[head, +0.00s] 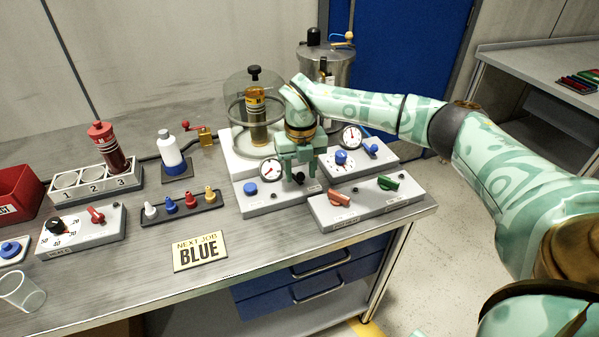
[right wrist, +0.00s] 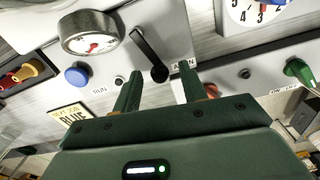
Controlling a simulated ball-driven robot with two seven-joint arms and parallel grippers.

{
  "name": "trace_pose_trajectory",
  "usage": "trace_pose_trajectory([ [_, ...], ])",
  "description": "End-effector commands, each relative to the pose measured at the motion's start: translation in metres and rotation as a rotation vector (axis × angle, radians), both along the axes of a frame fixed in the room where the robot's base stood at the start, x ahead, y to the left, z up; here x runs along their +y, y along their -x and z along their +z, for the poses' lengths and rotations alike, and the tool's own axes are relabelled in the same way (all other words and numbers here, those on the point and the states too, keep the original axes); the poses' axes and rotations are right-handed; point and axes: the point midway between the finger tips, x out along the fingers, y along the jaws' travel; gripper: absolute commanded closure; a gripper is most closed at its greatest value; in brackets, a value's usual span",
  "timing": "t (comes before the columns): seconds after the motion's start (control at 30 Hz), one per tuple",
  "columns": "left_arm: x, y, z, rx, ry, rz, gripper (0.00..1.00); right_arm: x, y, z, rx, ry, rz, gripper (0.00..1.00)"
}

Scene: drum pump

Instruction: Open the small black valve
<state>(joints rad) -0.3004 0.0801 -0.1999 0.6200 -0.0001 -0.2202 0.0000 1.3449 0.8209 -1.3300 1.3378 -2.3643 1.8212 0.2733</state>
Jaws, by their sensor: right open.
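The small black valve (right wrist: 150,55) shows in the right wrist view as a black lever with a round end, slanting up and left on the grey panel beside a round gauge. In the head view only a dark bit of it (head: 299,178) shows below my right gripper, which hides the rest. My right gripper (head: 299,172) is open and points down over the front of the panel. In the right wrist view its two green fingers (right wrist: 158,84) stand either side of the lever's round lower end, with nothing clamped. Whether they touch the lever I cannot tell. My left gripper is out of view.
A gauge (head: 270,171) and blue button (head: 250,189) sit left of the valve. A box with red (head: 338,197) and green (head: 388,183) handles stands in front right. Behind is a glass dome (head: 238,100) over an amber cylinder. Bare worktop lies around the NEXT JOB sign (head: 200,251).

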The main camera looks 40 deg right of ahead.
Motion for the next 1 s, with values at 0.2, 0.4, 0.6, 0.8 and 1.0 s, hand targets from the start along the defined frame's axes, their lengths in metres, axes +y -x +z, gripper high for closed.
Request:
trace_pose_trajectory([
  [0.2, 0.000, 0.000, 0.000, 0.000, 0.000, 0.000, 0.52, 0.000, 0.000, -0.002, -0.001, 0.000, 0.000, 0.58],
  [0.4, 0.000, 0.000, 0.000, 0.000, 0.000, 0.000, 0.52, 0.000, 0.000, -0.001, 0.000, 0.000, 0.000, 0.94],
  [0.6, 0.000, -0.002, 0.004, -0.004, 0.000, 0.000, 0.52, 0.001, 0.000, 0.001, 0.000, 0.000, -0.014, 1.00],
  [0.8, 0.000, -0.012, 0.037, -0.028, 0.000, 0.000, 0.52, 0.010, 0.000, 0.008, -0.002, 0.000, -0.173, 1.00],
  [1.0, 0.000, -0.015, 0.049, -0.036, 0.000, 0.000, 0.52, 0.014, -0.002, 0.002, -0.001, -0.002, -0.292, 1.00],
])
